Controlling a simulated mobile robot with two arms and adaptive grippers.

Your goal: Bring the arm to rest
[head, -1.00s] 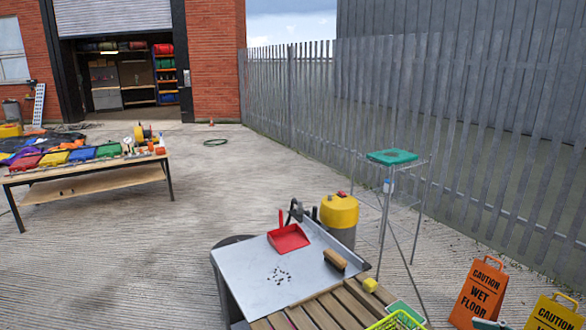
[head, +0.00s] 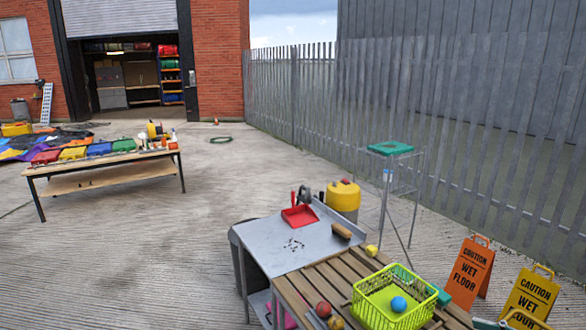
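Neither of my arms nor grippers shows in the head view. Below me a grey metal table (head: 262,248) carries a red dustpan (head: 299,216), a wooden brush (head: 341,231) and a scatter of small dark bits (head: 294,244). Against it stands a slatted wooden table (head: 322,280). A yellow-green basket (head: 352,306) sits on the slats, with a blue ball (head: 398,304) in it. A red ball (head: 323,309) lies on the slats left of the basket.
Orange (head: 470,270) and yellow (head: 529,298) wet-floor signs stand at right. A wire stand with a green top (head: 391,148) stands near the grey fence (head: 330,110). A long table (head: 105,179) with coloured items stands at left. The concrete between is open.

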